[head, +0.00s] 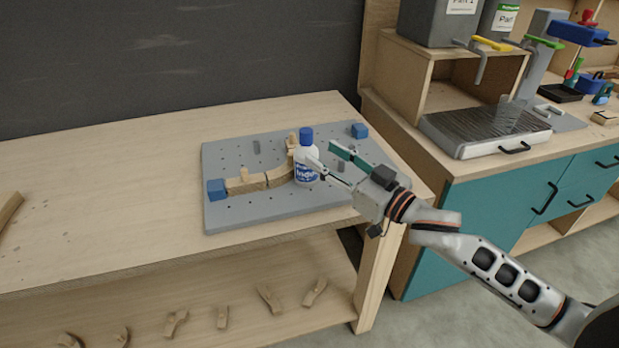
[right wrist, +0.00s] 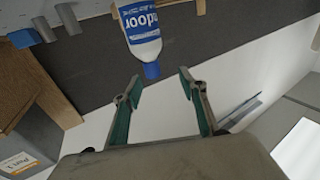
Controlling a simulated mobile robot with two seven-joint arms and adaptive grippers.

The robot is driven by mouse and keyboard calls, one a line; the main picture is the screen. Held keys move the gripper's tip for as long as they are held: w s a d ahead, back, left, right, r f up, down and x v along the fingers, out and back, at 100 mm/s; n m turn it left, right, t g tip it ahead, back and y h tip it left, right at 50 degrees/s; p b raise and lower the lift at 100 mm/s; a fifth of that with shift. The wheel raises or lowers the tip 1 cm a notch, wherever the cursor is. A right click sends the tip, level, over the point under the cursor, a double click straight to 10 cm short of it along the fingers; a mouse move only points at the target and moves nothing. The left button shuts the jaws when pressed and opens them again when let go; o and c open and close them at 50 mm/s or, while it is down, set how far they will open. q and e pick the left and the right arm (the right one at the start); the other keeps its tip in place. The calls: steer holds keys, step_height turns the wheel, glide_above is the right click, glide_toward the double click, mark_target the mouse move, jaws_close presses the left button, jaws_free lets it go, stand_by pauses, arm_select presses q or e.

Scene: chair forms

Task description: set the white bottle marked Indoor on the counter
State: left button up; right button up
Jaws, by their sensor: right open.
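The white bottle (head: 306,168) has a blue cap and a blue label, partly readable as Indoor. It stands upright on the grey pegboard plate (head: 240,216) on the wooden table. My right gripper (head: 323,156) is open and empty just right of the bottle, fingers pointing at it. In the right wrist view the bottle (right wrist: 142,30) appears upside down beyond the open fingertips (right wrist: 159,76), apart from them. The counter (head: 408,108) with teal fronts stands to the right. My left gripper is not in view.
Curved wooden pieces (head: 247,185) and blue blocks (head: 216,188) sit on the plate beside the bottle. The counter holds a covered tray (head: 485,128), grey containers (head: 437,20) on a wooden shelf, and clamps. More wooden pieces lie on the table's lower shelf (head: 240,290).

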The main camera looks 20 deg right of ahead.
mark_target(312, 142)
steer(key=w+g+b, duration=0.1)
steer(key=b, duration=0.1)
steer(key=w+d+n+y+b, duration=0.1)
steer(key=b, duration=0.1)
steer(key=shift+w+d+g, duration=0.1)
steer(key=shift+w+g, duration=0.05)
steer(key=shift+g, duration=0.25)
steer(key=shift+w+a, duration=0.2)
steer(key=shift+w, duration=0.05)
steer(key=shift+x, duration=0.75)
steer(key=shift+w+a, duration=0.25)
steer(key=shift+w, duration=0.35)
steer(key=x, duration=0.3)
steer(key=shift+w+b, duration=0.15)
steer(key=shift+b, duration=0.25)
steer(key=shift+w+a, duration=0.15)
steer(key=shift+w, duration=0.15)
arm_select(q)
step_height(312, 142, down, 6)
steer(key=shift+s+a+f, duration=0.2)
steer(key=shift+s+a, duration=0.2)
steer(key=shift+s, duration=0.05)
